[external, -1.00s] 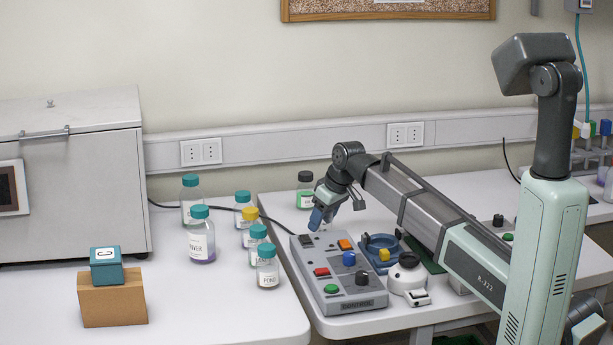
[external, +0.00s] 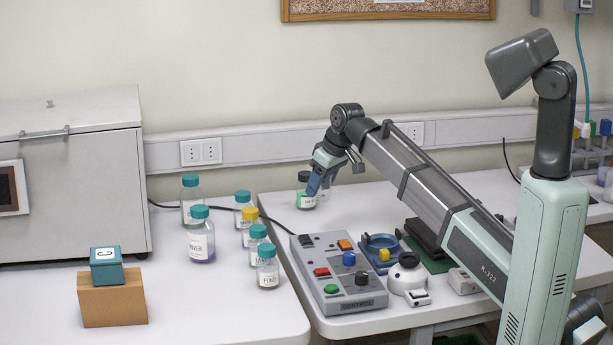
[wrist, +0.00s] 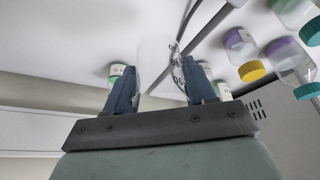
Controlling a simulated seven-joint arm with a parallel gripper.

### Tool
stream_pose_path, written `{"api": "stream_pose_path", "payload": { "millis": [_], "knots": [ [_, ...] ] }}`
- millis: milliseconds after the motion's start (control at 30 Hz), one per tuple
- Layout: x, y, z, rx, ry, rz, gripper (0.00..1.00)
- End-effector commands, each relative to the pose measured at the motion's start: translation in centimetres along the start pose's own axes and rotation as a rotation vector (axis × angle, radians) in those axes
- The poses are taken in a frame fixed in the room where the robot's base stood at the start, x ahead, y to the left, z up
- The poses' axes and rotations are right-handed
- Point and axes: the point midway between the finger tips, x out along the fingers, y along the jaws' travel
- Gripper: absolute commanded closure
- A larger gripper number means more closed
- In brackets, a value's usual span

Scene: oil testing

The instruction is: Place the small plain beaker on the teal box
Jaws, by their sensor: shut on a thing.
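In the external view the beaker is mostly hidden by the fingers and hard to make out. The teal box (external: 107,275) has a white label on top and sits on a brown box (external: 112,305) on the left bench, far to the left of my gripper.
Several capped bottles (external: 201,240) stand on the left bench between my gripper and the teal box. A grey control box (external: 338,296) is in front. A large grey cabinet (external: 70,180) stands behind the teal box.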

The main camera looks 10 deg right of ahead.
Motion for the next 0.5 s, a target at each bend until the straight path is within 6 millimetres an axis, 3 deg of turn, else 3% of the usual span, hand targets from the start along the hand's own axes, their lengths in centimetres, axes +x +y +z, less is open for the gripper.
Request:
{"api": "stream_pose_path", "payload": {
  "millis": [167, 500],
  "knots": [
    [0.3, -4.0, -1.0, -0.048, 0.0, -0.02, 0.75],
    [-0.1, -16.6, -3.7, -0.196, 0.001, -0.081, 0.75]
  ]
}}
